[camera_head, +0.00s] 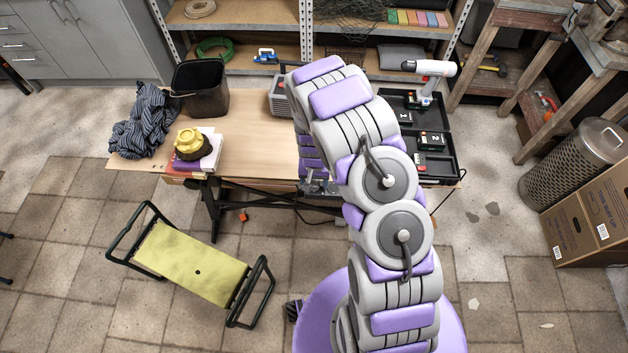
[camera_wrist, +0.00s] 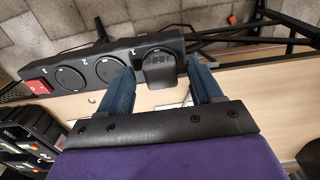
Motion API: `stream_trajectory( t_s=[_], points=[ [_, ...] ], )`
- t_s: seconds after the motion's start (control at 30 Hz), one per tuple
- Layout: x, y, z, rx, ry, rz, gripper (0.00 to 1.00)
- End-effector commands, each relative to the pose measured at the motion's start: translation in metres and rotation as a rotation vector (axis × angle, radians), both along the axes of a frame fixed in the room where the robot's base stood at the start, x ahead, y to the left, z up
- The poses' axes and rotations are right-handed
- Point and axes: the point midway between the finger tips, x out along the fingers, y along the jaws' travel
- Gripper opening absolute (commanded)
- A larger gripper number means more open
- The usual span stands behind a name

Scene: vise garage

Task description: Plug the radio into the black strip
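The black strip (camera_wrist: 92,68) runs along the table edge in the wrist view. It has a red switch (camera_wrist: 37,88) at its left end and round numbered sockets. A dark plug-like block (camera_wrist: 160,70) sits at the strip's right part, over a socket; I cannot tell whether it is fully seated. My gripper (camera_wrist: 158,72) has its two blue fingers on either side of this block, with small gaps showing; it appears open. In the head view a grey boxy thing (camera_head: 280,97), possibly the radio, stands on the table, partly hidden by my arm. The strip is mostly hidden there.
The wooden table (camera_head: 255,150) holds a black bin (camera_head: 201,88), a striped cloth (camera_head: 146,122), books with a yellow-topped object (camera_head: 190,143), and a black tool case (camera_head: 443,168) at right. A yellow-green kneeler bench (camera_head: 190,262) stands on the floor in front.

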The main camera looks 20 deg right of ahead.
Motion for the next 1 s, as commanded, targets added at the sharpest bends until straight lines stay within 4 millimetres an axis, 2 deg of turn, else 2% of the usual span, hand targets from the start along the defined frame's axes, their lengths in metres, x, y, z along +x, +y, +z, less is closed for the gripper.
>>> stream_trajectory(
  t_s=[0.27,0.43,0.67,1.0],
  points=[
    [0.000,0.000,0.001,0.000,0.000,0.000,0.68],
    [0.001,0.000,0.014,-0.001,-0.002,0.000,0.68],
    [0.001,0.000,0.058,-0.001,-0.003,-0.001,0.68],
    [0.002,0.000,0.131,-0.001,-0.004,0.000,0.68]
  ],
)
